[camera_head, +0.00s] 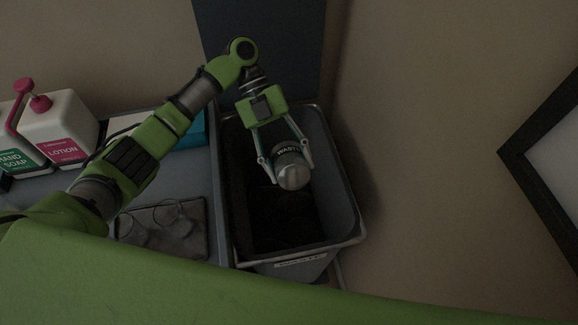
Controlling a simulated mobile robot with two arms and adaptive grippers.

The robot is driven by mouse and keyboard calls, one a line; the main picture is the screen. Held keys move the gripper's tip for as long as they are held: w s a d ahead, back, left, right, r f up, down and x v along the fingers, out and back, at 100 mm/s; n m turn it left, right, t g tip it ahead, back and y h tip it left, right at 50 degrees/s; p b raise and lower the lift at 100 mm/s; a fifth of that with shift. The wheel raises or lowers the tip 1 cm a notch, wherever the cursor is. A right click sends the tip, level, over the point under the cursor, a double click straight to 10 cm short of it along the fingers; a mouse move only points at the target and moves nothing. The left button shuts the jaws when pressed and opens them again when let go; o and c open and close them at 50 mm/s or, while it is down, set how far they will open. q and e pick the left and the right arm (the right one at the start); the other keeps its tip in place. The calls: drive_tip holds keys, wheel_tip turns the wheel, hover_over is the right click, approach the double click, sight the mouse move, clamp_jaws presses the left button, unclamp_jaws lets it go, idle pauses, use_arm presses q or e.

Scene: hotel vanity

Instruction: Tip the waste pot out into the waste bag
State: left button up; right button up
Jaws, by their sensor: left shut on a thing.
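The waste pot (292,169) is a small silvery pot with a dark band reading "WASTE". My left gripper (287,160) is shut on it, one finger on each side, and holds it over the opening of the waste bag. The pot is tilted, with a pale, rounded end facing me; I cannot tell whether anything is inside. The waste bag (262,215) is a dark lining inside a grey bin (343,200) with a pale rim and a label on its front. The bottom of the bag is too dark to make out. My right gripper is not in view.
Left of the bin is a grey counter with hand soap (22,150) and lotion (66,128) pump bottles. Glasses (165,216) lie on a dark cloth (190,238) near the bin. A blue box (198,130) stands behind my left arm. A dark-framed panel (520,150) is at right.

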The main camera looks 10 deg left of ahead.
use_arm(q)
drive_tip(key=shift+s+d+f+g+h+b, duration=0.15)
drive_tip(key=shift+f+g+h+b, duration=0.35)
drive_tip(key=shift+g+b, duration=0.6)
drive_tip(key=shift+s, duration=0.1)
drive_tip(key=shift+s+f+n+g+h+b, duration=0.1)
drive_tip(key=shift+f+n+g+h+b, duration=0.3)
drive_tip(key=shift+g+b, duration=0.2)
drive_tip(key=shift+s+f+g+h+b, duration=0.15)
drive_tip(key=shift+g+h+b, duration=0.35)
drive_tip(key=shift+b, duration=0.7)
